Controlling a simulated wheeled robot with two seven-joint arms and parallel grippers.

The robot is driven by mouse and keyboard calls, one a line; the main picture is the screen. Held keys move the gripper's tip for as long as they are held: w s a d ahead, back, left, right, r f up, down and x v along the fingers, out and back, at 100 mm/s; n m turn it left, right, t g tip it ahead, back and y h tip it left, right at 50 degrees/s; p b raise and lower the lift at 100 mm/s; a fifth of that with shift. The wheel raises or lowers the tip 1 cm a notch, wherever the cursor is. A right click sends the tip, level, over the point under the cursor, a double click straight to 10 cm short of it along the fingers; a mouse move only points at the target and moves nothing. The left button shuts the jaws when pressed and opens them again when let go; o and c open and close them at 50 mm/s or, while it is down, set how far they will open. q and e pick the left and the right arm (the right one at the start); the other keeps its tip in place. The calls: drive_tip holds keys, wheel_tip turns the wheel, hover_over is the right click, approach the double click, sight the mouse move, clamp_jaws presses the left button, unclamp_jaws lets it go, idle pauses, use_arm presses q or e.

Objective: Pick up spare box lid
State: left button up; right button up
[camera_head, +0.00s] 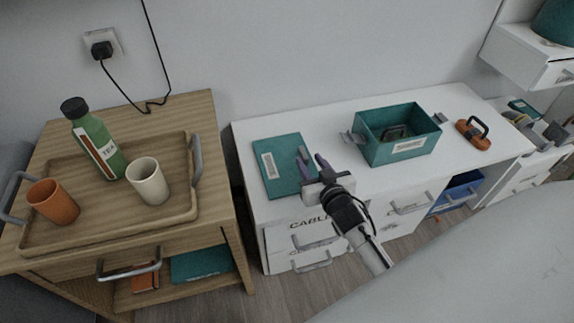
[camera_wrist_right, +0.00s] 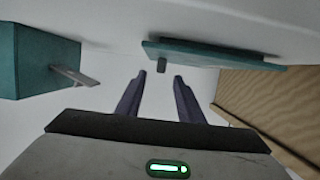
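The spare box lid appears to be the flat teal panel (camera_head: 272,178) with a white label, lying on the left part of the white desk. My left gripper is out of view.
A teal open box (camera_head: 395,147) with grey side handles stands right of the lid; it also shows in the wrist view (camera_wrist_right: 38,65). An orange tool with a black handle (camera_head: 474,134) lies farther right. A wooden cart (camera_head: 225,165) with tray, bottle and cups stands left.

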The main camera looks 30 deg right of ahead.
sight(304, 153)
drive_tip(key=b+x, duration=0.1)
drive_tip(key=x, duration=0.3)
drive_tip(key=shift+w+d, duration=0.1)
drive_tip(key=shift+w, duration=0.1)
drive_tip(key=shift+c, duration=0.4)
clamp_jaws()
